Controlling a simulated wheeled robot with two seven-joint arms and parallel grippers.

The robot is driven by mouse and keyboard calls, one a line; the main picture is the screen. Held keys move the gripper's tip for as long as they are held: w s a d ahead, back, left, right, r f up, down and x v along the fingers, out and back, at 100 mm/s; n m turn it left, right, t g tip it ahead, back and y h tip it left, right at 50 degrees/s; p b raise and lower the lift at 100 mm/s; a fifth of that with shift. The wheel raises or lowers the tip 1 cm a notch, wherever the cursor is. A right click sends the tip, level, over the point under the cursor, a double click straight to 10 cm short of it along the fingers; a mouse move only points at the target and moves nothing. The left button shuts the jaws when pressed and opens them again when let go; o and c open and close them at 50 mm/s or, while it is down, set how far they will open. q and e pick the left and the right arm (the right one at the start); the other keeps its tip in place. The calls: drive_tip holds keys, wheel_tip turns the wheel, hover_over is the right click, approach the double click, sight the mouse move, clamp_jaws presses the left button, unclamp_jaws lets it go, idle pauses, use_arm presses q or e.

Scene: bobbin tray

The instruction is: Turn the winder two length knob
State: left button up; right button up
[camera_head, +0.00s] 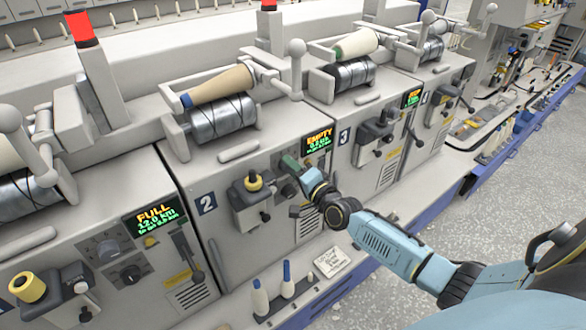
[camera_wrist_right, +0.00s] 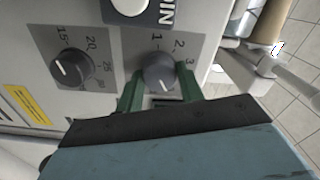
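Winder two carries a blue "2" plate (camera_head: 207,203) and a display (camera_head: 318,142) reading EMPTY. In the right wrist view, a dark round knob (camera_wrist_right: 158,72) with a white pointer and a scale of 1, 2, 3 sits between the green fingers of my right gripper (camera_wrist_right: 160,88). The fingers lie along both sides of the knob; whether they press on it is unclear. A second dark knob (camera_wrist_right: 70,68), with a scale of 15, 20, 25, is left of them, clear of the fingers. My left gripper is not in view.
Winder two's yellow-topped unit (camera_head: 253,182) is left of my right gripper. Winder three's unit (camera_head: 376,132) and lever (camera_head: 412,128) stand to the right. The floor (camera_head: 450,225) at right is open.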

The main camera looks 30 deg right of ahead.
drive_tip(key=o, duration=0.4)
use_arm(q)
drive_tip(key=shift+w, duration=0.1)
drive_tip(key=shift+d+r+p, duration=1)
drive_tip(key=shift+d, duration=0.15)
use_arm(e)
drive_tip(key=s+d, duration=0.1)
drive_tip(key=s, duration=1.2)
drive_tip(key=shift+s, duration=0.2)
drive_tip(key=shift+f, duration=0.1)
